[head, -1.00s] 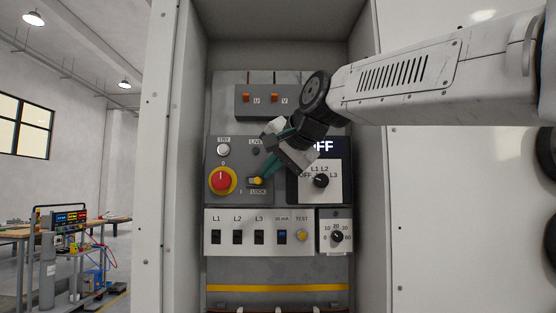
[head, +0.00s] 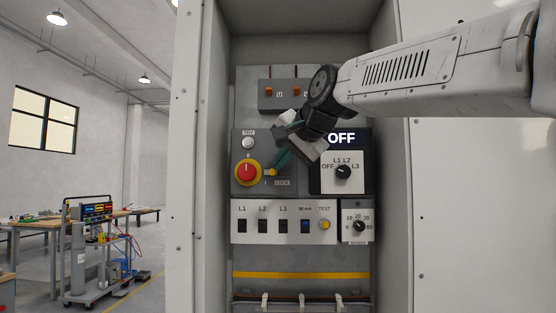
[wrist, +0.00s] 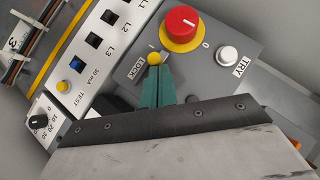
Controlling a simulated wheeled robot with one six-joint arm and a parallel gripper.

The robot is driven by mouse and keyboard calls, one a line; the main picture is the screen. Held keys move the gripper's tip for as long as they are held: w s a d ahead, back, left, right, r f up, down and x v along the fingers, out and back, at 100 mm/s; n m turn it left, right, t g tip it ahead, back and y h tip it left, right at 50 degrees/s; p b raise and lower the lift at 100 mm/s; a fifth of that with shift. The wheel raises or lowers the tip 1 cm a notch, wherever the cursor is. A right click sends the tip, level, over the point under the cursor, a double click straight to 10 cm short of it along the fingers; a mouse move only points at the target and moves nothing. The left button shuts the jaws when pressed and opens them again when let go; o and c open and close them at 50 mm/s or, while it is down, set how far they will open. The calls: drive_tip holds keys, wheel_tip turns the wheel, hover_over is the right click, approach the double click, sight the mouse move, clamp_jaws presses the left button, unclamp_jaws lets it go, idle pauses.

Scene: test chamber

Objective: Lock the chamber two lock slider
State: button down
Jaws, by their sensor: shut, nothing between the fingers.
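The lock slider is a small yellow knob (head: 270,172) on the grey panel, just right of the red rotary switch (head: 247,173) on its yellow ring. The LOCK label (head: 282,183) lies below and right of the knob. In the wrist view, the yellow knob (wrist: 154,58) sits right at the tips of my green fingers, beside the LOCK label (wrist: 140,68). My gripper (head: 277,165) is shut with nothing between its fingers. Its tips touch or almost touch the knob; I cannot tell which. My gripper hides the panel's upper right part in the head view.
A TRY button (head: 248,143) is above the red switch. A selector dial (head: 343,172) under an OFF display (head: 342,138) is close to my gripper's right. A breaker row (head: 283,222) is below. The cabinet's side walls (head: 213,150) enclose the panel.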

drive_tip(key=w+d+r+v, duration=0.1)
drive_tip(key=v, duration=1.1)
drive_tip(key=shift+d+r, duration=0.4)
drive_tip(key=shift+d, duration=0.1)
